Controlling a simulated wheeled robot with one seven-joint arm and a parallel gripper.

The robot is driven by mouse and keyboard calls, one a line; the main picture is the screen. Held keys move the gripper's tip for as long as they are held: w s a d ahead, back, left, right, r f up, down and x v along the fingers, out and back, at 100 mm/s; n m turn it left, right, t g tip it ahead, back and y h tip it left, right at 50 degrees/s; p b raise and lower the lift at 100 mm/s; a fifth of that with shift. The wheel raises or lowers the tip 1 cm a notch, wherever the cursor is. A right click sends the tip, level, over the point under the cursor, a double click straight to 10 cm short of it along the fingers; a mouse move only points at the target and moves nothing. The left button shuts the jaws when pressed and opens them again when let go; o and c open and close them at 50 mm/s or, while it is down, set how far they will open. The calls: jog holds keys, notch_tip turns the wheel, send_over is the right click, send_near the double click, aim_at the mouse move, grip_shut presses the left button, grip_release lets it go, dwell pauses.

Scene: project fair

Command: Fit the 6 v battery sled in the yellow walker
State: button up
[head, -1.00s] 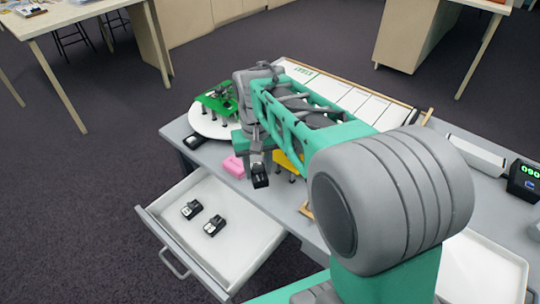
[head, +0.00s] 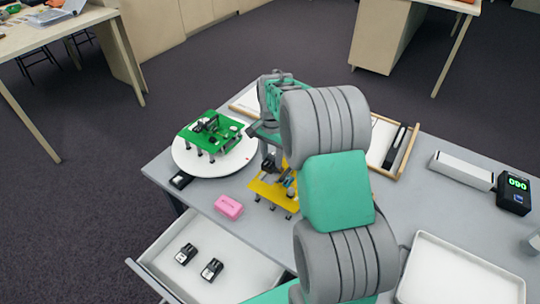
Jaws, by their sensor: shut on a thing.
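The yellow walker (head: 262,187), a flat yellow board on dark legs, stands on the grey bench, partly hidden by my arm. My gripper (head: 272,158) is over the walker's back part, shut on a small black battery sled (head: 268,170). The sled is small and partly covered, so I cannot tell whether it touches the walker. Two more black sleds with pale labels, the left one (head: 186,254) and the right one (head: 212,269), lie in the open drawer (head: 160,247). Their voltage marks are too small to read.
A green walker (head: 222,136) stands on a white round plate (head: 187,160). A black block (head: 181,180) and a pink box (head: 229,206) lie nearby. An empty white tray (head: 460,270) and a black box with green digits (head: 514,192) are at right.

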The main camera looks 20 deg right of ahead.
jog(key=shift+f+b, duration=1.4)
jog(key=shift+f, duration=1.2)
jog(key=shift+s+a+f, duration=0.15)
jog(key=shift+s+f, duration=0.25)
jog(key=shift+f, duration=0.3)
dwell(0.6)
jog(key=o, duration=1.3)
jog(key=shift+o, duration=0.2)
jog(key=shift+d+r+p, duration=0.2)
jog(key=shift+r+p, duration=0.25)
jog(key=shift+r, duration=0.05)
jog(key=shift+w+a+r+p, duration=0.1)
jog(key=shift+w+r+p, duration=0.1)
jog(key=shift+r+p, duration=1)
jog(key=shift+w+r+p, duration=0.1)
jog(key=shift+r+p, duration=0.8)
jog(key=shift+r, duration=1.5)
